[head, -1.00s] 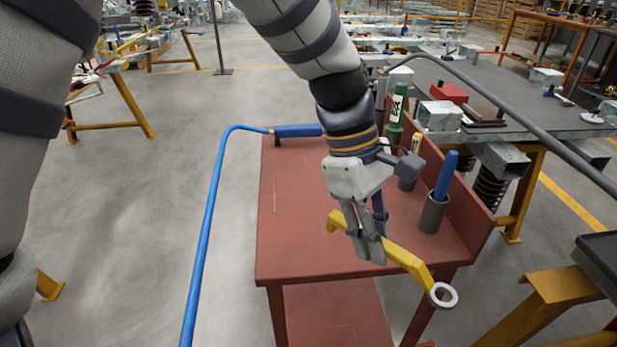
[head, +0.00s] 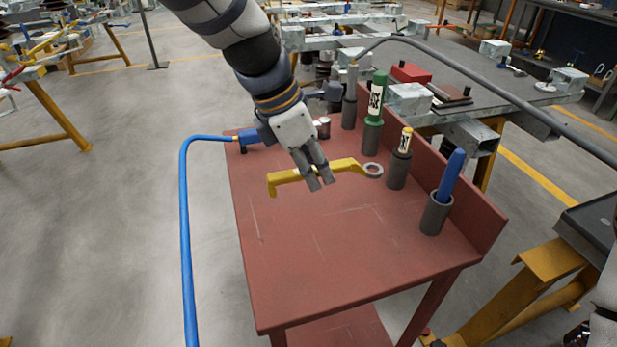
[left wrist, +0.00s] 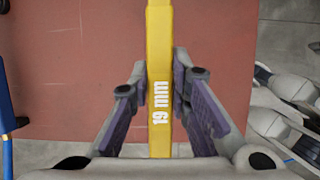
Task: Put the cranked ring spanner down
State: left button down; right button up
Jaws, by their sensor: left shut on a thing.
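The cranked ring spanner is a yellow bar (head: 345,164) with a grey ring at its right end and a bent-down left end. My left gripper (head: 319,184) is shut on its middle, over the red bench top (head: 340,257). In the left wrist view the yellow spanner (left wrist: 160,60), marked "19 mm", runs between the two fingers (left wrist: 160,100). I cannot tell for sure whether the spanner touches the bench top. My right gripper is not in view.
On the bench, a holder with a blue handle (head: 436,214), a yellow-topped tool (head: 399,165) and a green bottle-like tool (head: 374,105) line the right side. A blue tool with a hose (head: 245,137) lies at the back left. The front of the bench is clear.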

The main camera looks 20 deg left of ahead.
pick_arm(q)
jog(key=b, duration=0.1)
send_over(305, 203)
jog(key=s, duration=0.1)
jog(key=f, duration=0.6)
jog(key=shift+s+a+f, duration=0.1)
jog(key=shift+s+a, duration=0.05)
jog(key=shift+a, duration=0.1)
jog(key=shift+w+a+f, duration=0.15)
jog(key=shift+f, duration=0.75)
jog(key=shift+w+a+f, duration=0.1)
jog(key=shift+a+f, duration=0.05)
jog(key=shift+f, duration=0.7)
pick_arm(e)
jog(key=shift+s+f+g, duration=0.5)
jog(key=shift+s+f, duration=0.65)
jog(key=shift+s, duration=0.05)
pick_arm(q)
jog(key=shift+f, duration=0.2)
jog(key=c, duration=1.5)
grip_release()
jog(key=shift+r, duration=0.1)
jog(key=p+v, duration=0.1)
jog(key=v, duration=1.1)
jog(key=shift+r, duration=0.1)
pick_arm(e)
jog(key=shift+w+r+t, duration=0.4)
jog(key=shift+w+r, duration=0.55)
